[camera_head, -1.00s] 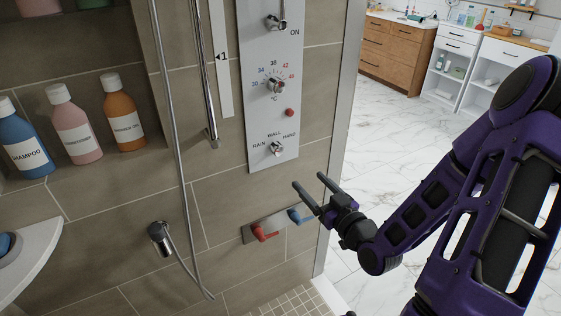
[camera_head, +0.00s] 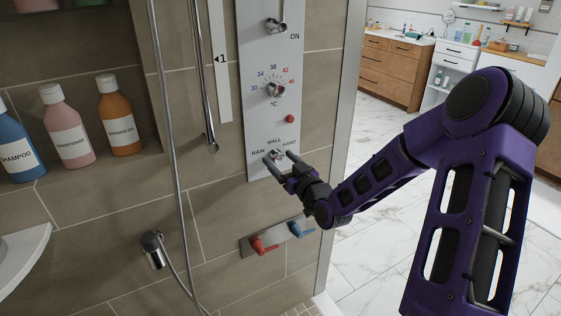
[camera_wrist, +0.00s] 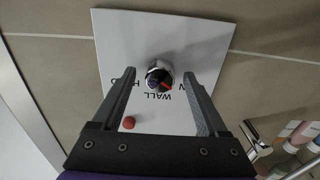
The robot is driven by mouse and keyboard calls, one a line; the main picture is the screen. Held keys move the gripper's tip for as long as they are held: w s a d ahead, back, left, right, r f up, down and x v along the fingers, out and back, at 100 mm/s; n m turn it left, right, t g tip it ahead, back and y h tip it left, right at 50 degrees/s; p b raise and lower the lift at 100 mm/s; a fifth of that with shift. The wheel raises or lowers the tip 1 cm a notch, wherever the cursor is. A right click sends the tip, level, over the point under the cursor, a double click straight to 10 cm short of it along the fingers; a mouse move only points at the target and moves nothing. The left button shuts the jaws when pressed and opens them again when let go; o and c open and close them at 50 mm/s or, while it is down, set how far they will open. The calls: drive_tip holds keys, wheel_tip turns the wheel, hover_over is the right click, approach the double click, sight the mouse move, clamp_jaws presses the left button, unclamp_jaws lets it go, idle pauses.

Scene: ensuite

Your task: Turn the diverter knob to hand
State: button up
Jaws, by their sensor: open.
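The diverter knob (camera_head: 277,154) is a small chrome knob low on the white shower panel (camera_head: 258,130), with RAIN, WALL and HAND printed around it. In the wrist view the knob (camera_wrist: 156,77) shows upside down, with a red mark on its lower right, on the RAIN side of WALL. My gripper (camera_head: 280,155) is open in front of the panel. In the wrist view its fingers (camera_wrist: 159,73) stand on either side of the knob, with gaps left and right. I cannot tell how far the fingertips are from the panel.
Above the diverter are a red button (camera_head: 290,118), a temperature knob (camera_head: 276,90) and a chrome lever (camera_head: 276,24). Red and blue valve handles (camera_head: 265,246) sit below my gripper. A shower hose (camera_head: 174,160) hangs left, near bottles (camera_head: 119,120) in a niche.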

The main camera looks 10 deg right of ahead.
drive_tip(key=shift+w, duration=0.15)
drive_tip(key=shift+c, duration=0.3)
clamp_jaws()
